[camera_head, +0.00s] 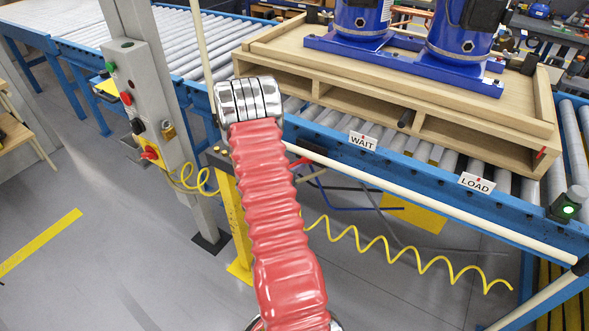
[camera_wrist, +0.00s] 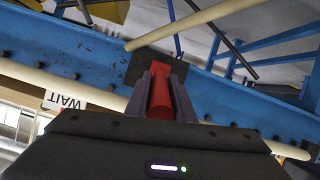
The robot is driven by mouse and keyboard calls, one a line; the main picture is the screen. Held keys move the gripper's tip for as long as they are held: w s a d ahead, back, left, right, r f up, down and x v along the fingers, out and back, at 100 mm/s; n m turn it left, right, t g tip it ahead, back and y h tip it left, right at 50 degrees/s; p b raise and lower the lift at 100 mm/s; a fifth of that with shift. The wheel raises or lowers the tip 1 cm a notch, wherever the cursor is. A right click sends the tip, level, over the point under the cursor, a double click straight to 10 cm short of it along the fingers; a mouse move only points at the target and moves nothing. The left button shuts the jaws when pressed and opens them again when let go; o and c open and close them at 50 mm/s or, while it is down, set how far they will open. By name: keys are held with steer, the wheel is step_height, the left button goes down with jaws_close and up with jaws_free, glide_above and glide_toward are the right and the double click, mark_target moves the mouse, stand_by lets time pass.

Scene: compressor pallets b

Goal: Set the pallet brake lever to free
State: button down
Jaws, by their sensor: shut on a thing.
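The red brake lever (camera_wrist: 161,92) stands in the middle of the wrist view, in front of a dark plate on the blue conveyor rail. My gripper (camera_wrist: 160,78) has its two dark fingers on either side of the lever, shut on it. In the head view a small red piece (camera_head: 300,162) shows at the rail, just right of my red-sleeved arm; I cannot tell whether it is the lever. My arm hides the gripper there. The wooden pallet (camera_head: 462,132) sits on the rollers with blue compressors (camera_head: 463,38) on it. I cannot read the lever's setting.
A WAIT sign (camera_head: 363,141) and a LOAD sign (camera_head: 477,182) stand along the blue rail (camera_head: 420,180). A long cream bar (camera_head: 430,205) runs before it. A grey control post (camera_head: 143,75) stands left of my arm. A yellow coiled hose (camera_head: 400,258) hangs below the rail. Floor at left is clear.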

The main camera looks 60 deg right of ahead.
steer(key=shift+d+r, duration=0.15)
steer(key=c, duration=1.9)
jaws_free()
steer(key=o, duration=0.4)
steer(key=shift+c, duration=0.2)
steer(key=v, duration=1.3)
steer(key=shift+a, duration=0.45)
